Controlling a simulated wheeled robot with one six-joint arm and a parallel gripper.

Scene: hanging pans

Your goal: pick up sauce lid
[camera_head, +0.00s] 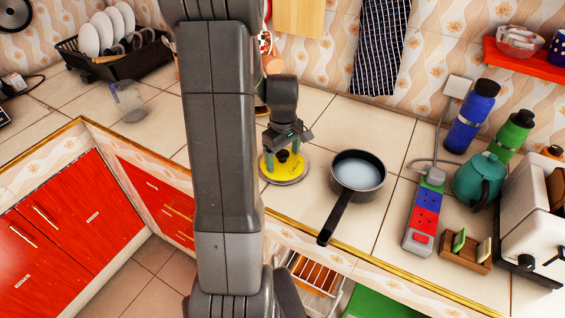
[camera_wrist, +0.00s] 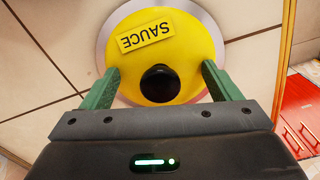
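The sauce lid (camera_wrist: 190,45) is a round yellow lid with a silver rim, a black knob (camera_wrist: 160,83) and a label reading SAUCE. It lies on the tiled counter, left of the saucepan, and also shows in the head view (camera_head: 270,170). My gripper (camera_wrist: 160,88) is over the lid with its green fingers open, one on each side of the knob, with gaps between knob and fingers. In the head view my gripper (camera_head: 287,143) is just above the lid; my arm hides part of the counter to the left.
A dark saucepan (camera_head: 357,176) with pale liquid stands right of the lid, its handle toward the counter's front edge. A power strip (camera_head: 424,215), teal kettle (camera_head: 478,180) and bottles (camera_head: 472,115) stand farther right. A clear cup (camera_head: 127,101) and dish rack (camera_head: 120,62) are at left.

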